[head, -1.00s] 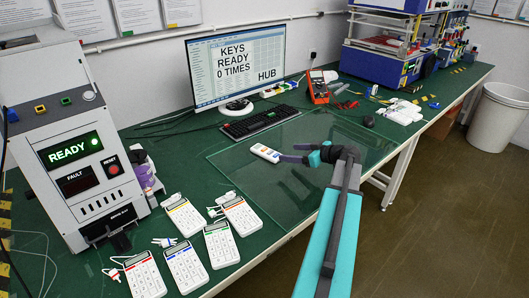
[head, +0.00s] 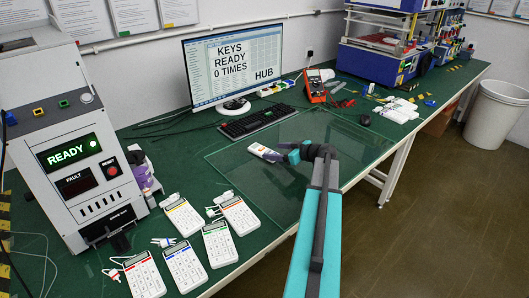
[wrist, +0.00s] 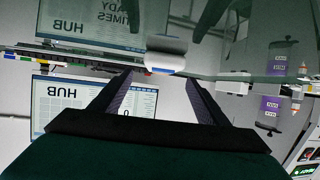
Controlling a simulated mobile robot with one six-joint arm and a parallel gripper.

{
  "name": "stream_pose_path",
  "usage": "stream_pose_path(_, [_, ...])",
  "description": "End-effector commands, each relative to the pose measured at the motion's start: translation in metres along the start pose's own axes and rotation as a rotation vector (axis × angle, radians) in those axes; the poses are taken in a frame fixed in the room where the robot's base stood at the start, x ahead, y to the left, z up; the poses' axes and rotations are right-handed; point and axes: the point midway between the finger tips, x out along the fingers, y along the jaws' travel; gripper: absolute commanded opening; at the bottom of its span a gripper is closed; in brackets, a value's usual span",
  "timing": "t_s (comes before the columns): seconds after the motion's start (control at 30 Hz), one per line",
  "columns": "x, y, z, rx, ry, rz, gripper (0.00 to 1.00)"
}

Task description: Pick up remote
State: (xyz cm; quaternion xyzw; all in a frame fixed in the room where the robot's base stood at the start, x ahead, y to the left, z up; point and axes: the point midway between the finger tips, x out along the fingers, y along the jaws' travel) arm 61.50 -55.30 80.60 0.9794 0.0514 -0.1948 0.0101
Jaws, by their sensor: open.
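The remote (head: 259,150) is a small white handset with coloured marks, lying on the clear glass sheet. In the head view my gripper (head: 279,152) is at its right end, low over the glass, and the fingers cover part of that end. In the wrist view my gripper (wrist: 160,78) is open, with its two dark fingers spread. A white rounded piece with a blue edge, seemingly the remote (wrist: 165,55), shows between and just beyond the fingertips. I cannot tell whether the fingers touch it.
The glass sheet (head: 285,190) is bare around the remote. A keyboard (head: 257,121) and monitor (head: 236,68) stand behind it. Several white keypads (head: 185,267) lie to the left, by a grey test machine (head: 75,150). An orange multimeter (head: 315,88) stands at the back.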

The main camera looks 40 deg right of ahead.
Motion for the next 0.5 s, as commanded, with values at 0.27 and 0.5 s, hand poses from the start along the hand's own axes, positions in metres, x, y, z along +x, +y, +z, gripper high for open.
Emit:
stream_pose_path(0.27, [0.0084,-0.0002,0.0000,0.000,0.000,0.000,0.69])
stream_pose_path(0.5, [0.0091,0.0001,-0.0003,0.000,0.000,0.000,0.69])
